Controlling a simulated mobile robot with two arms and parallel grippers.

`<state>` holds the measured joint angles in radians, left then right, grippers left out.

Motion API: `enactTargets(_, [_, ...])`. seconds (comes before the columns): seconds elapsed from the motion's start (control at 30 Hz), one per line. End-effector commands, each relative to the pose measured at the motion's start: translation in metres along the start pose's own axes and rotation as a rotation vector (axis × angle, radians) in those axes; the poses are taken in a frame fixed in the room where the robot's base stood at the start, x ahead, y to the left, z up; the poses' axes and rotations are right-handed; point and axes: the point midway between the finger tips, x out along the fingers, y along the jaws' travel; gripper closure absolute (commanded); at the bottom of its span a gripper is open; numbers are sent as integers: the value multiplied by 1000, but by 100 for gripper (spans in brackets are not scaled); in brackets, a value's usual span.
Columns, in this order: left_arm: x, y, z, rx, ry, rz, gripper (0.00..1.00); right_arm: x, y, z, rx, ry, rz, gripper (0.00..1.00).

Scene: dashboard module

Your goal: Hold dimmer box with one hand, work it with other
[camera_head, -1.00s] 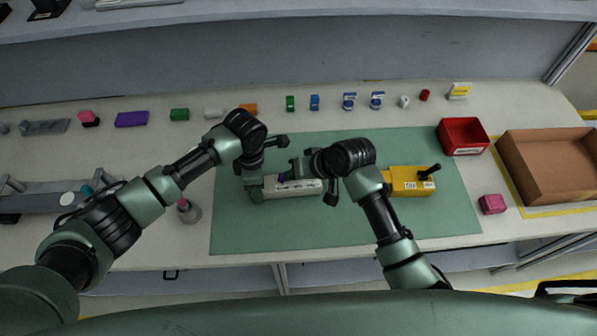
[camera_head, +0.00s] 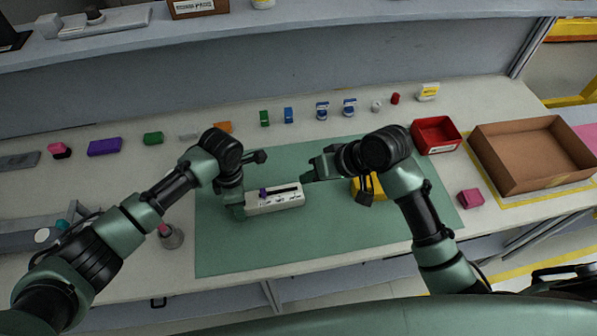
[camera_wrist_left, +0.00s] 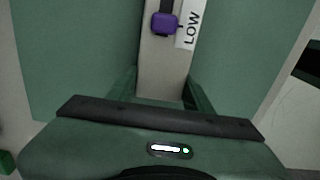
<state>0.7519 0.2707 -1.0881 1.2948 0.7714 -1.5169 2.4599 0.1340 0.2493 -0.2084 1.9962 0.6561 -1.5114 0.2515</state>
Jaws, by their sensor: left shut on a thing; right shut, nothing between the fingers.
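The dimmer box (camera_head: 284,202) is a long white box on the green mat, with a dark slot along its top. Its purple slider (camera_head: 262,191) stands in the left part of the slot. In the left wrist view the purple slider (camera_wrist_left: 165,23) is beside a label reading LOW (camera_wrist_left: 191,25). My left gripper (camera_head: 238,206) is shut on the box's left end; its fingers flank the box in the left wrist view (camera_wrist_left: 160,95). My right gripper (camera_head: 308,176) is shut and empty, just beyond the box's right end, apart from the slider.
A yellow box (camera_head: 377,186) sits on the green mat (camera_head: 300,250), partly behind my right arm. A red bin (camera_head: 436,136), a brown carton (camera_head: 510,185) and a pink block (camera_head: 470,198) are at the right. Several small items line the back. The mat's front is clear.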

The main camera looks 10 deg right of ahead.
Motion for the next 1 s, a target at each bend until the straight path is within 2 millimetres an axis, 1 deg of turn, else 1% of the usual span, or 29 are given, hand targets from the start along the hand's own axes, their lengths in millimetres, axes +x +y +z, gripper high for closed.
enactTargets(0.1, [1,0,-1,-1,3,-1,100,-4,0,0,0,0,1,100])
enactTargets(0.3, [1,0,-2,-2,3,-1,100,-4,0,0,1,0,0,100])
enactTargets(0.33, [1,0,-2,-2,3,-1,44,-4,0,0,1,0,0,100])
enactTargets(0.37, [1,0,-2,-2,3,-1,36,-4,0,0,1,0,0,100])
enactTargets(0.4, [1,0,-2,-2,3,-1,24,-4,0,0,1,0,0,100])
enactTargets(0.77, [-2,0,-1,-1,1,0,24,-4,0,0,0,0,0,100])
enactTargets(0.87, [-11,1,0,-1,0,1,24,-4,0,0,0,0,0,100])
enactTargets(0.97, [-28,1,0,0,-1,3,24,-4,0,0,0,0,0,100])
enactTargets(1.0, [-36,1,-1,0,-1,4,24,-4,0,0,0,0,0,100])
